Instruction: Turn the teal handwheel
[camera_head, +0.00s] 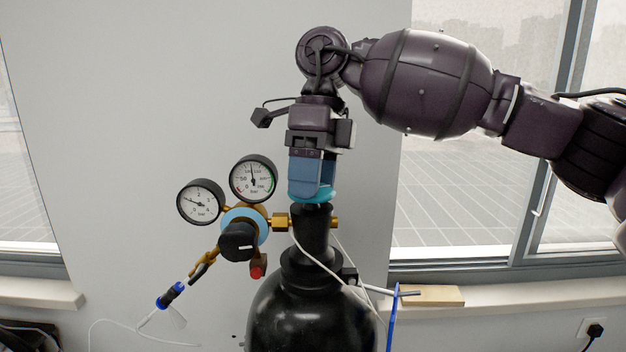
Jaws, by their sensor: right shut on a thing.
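The teal handwheel (316,194) sits on top of the black gas cylinder (313,315). Only part of its rim shows below and beside the fingers. My right gripper (312,180) points straight down over the cylinder's neck, with its blue fingers shut on the handwheel. My right arm comes in from the right and hangs the gripper from above. My left gripper is not in the head view.
A brass regulator with two round gauges (200,202) (253,178) and a black knob (238,241) juts out left of the cylinder neck. A thin white tube runs down beside it. A window sill (500,262) lies behind at right. The wall above left is clear.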

